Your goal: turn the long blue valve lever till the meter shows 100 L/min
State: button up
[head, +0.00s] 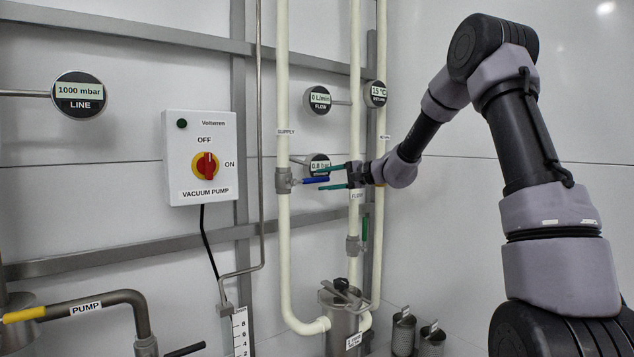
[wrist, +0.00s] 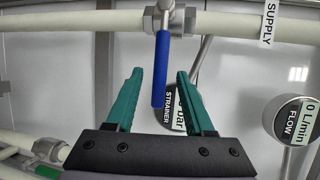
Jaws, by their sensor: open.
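The long blue valve lever (head: 316,180) sticks out to the right, roughly level, from the valve (head: 283,181) on the white supply pipe. In the wrist view the lever (wrist: 161,70) hangs from the valve body (wrist: 168,18), between my two teal fingers. My gripper (head: 318,177) is open around the lever, with one finger above and one below. In the wrist view my gripper (wrist: 160,74) shows a gap on each side of the lever. The flow meter (head: 318,99) reads 0 L/min; it also shows in the wrist view (wrist: 297,120).
The strainer gauge (head: 319,164) sits just behind the lever and is partly covered. A return gauge (head: 375,94) reads 15 °C. A green lever (head: 365,229) is lower on the middle pipe. The vacuum pump box (head: 200,157) is left on the wall.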

aim_at(320, 180)
jog(key=shift+x, duration=1.65)
grip_shut()
